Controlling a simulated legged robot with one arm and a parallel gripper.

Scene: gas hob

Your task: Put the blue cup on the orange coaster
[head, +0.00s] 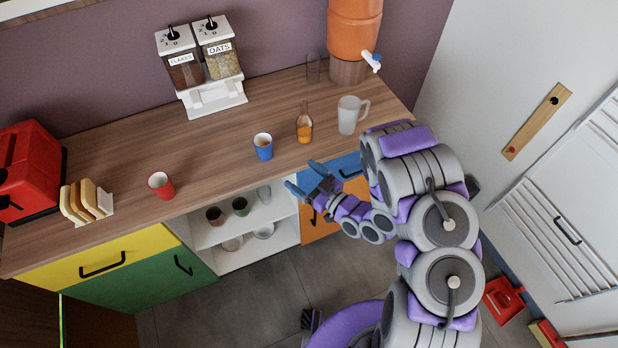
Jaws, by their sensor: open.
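The blue cup (263,147) stands upright on the wooden counter, near its front edge and right of the middle. Something brown shows inside it. My gripper (299,174) is open and empty, at the front edge of the counter, below and right of the blue cup in the picture. Its blue fingers are spread and apart from the cup. I cannot make out an orange coaster in this view.
A bottle (304,124) and a frosted mug (350,115) stand right of the blue cup. A red cup (161,186), toast rack (87,201) and red toaster (28,172) are left. Cereal dispensers (213,98) and an orange drink dispenser (354,28) stand behind. The counter between the cups is clear.

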